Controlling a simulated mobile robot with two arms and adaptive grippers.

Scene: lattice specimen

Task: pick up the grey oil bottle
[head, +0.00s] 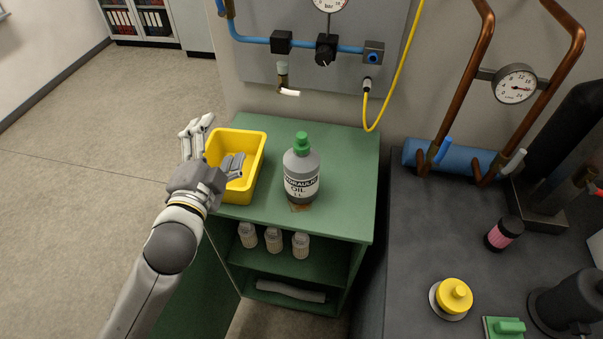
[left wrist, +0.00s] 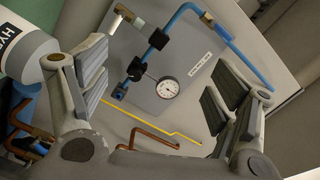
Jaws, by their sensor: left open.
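The grey oil bottle (head: 301,172) with a green cap and a white label stands upright on top of the green cabinet (head: 345,175). A brown stain shows at its base. My left gripper (head: 213,143) is open and empty, over the yellow bin at the cabinet's left edge, left of the bottle and apart from it. In the left wrist view, part of the bottle (left wrist: 24,45) shows at the upper left, outside the left finger, not between the fingers (left wrist: 165,90). My right gripper is in neither view.
The yellow bin (head: 258,150) stands left of the bottle. Several small white bottles (head: 273,240) stand on the shelf below. A dark bench (head: 410,240) with pipes and a yellow knob (head: 454,295) lies right. A gauge panel (head: 262,72) and yellow hose (head: 401,66) are behind. The cabinet top right of the bottle is clear.

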